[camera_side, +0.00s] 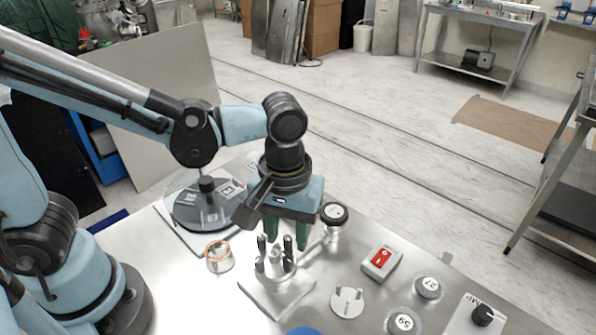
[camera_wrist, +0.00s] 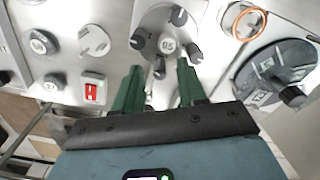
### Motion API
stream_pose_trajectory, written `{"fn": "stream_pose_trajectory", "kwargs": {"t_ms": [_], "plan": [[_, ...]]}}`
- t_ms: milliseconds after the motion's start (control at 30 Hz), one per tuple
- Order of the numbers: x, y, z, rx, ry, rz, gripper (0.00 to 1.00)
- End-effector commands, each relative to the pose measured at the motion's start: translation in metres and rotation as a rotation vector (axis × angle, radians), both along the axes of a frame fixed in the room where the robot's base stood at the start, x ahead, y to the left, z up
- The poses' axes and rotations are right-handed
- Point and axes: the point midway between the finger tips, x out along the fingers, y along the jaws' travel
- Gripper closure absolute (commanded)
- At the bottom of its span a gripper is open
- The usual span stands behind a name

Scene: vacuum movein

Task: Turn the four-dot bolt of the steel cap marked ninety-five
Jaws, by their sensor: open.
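The steel cap marked 95 (camera_wrist: 166,44) lies at the top centre of the wrist view, with several dark-headed bolts standing around it. One bolt (camera_wrist: 159,68) is between the tips of my gripper (camera_wrist: 159,64), the others are at its left (camera_wrist: 138,38), right (camera_wrist: 194,53) and top (camera_wrist: 178,17). The dots on the bolts are too small to read, so I cannot tell which has four. In the side view my gripper (camera_side: 287,242) points down over the bolt cluster (camera_side: 275,262), its green fingers apart. The fingers partly hide the bolts and cap there.
Right of the cap are a fork-marked disc (camera_side: 347,302), a red switch (camera_side: 380,260), two numbered caps (camera_side: 429,287) (camera_side: 401,321) and a black knob (camera_side: 482,314). A black-topped valve (camera_side: 333,213) stands close by. A copper ring (camera_side: 218,252) and glass chamber (camera_side: 205,210) are left.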

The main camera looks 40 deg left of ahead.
Motion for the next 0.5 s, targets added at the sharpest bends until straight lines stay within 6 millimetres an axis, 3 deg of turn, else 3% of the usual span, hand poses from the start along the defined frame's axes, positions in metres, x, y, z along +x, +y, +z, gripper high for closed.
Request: {"fn": "stream_pose_trajectory", "kwargs": {"t_ms": [267, 500], "plan": [[0.0, 0.0, 0.009, 0.0, 0.0, 0.0, 0.59], [0.0, 0.0, 0.042, 0.0, 0.0, 0.0, 0.59]]}}
